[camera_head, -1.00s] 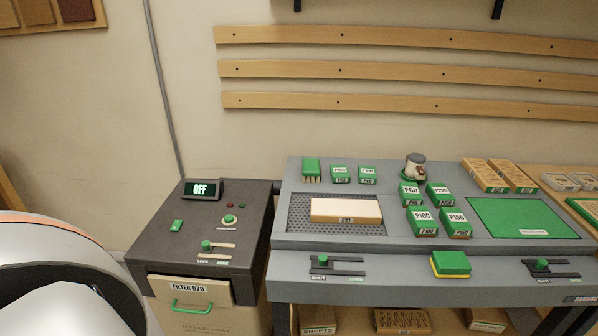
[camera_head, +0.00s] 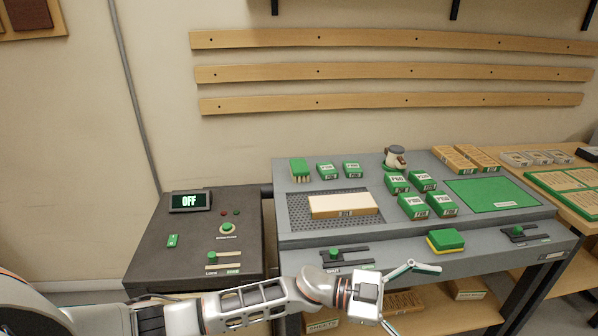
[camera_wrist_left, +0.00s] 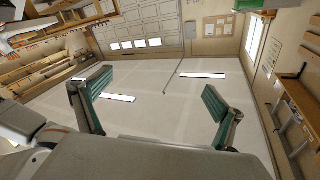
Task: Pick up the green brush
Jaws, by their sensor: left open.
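The green brush (camera_head: 299,170) stands at the back left of the grey bench, its green block on top and pale bristles below. My left gripper (camera_head: 402,298) reaches in from the left, in front of the bench's front edge, well short of the brush. In the left wrist view my left gripper (camera_wrist_left: 155,103) has its two green-padded fingers spread wide, with nothing between them. The brush does not show in the left wrist view. My right gripper is not in view.
Green blocks (camera_head: 327,170) stand just right of the brush. A pale board (camera_head: 343,205) lies in front of it on a perforated panel. A dark cabinet (camera_head: 190,240) is at left.

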